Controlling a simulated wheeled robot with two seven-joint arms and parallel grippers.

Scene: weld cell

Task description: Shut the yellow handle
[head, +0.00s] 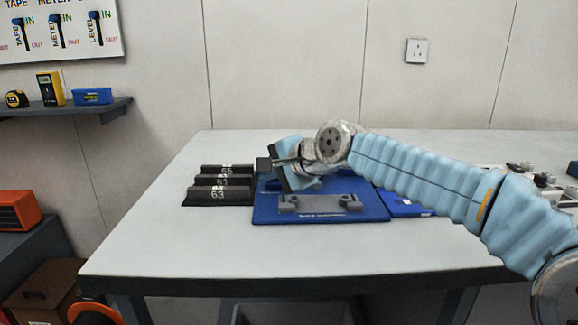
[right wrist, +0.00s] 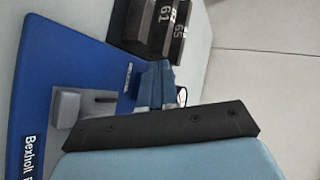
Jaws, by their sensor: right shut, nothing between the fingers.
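I cannot make out a yellow handle in either view; my right gripper and forearm cover part of the fixture. The blue fixture plate (head: 272,213) lies on the table, with grey blocks (head: 350,203) along its front edge. In the right wrist view the plate (right wrist: 45,60) carries white lettering and a grey block (right wrist: 66,108). My right gripper (head: 268,163) is shut and empty, over the plate's back left part, pointing left. Its fingers show in the right wrist view (right wrist: 155,82). My left gripper is out of view.
Dark numbered blocks (head: 218,194) stand just left of the plate, close to my right fingertips. A second blue plate (head: 405,209) lies to the right, partly under my arm. The table's front left (head: 160,240) is clear. A wall shelf (head: 70,112) holds small tools.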

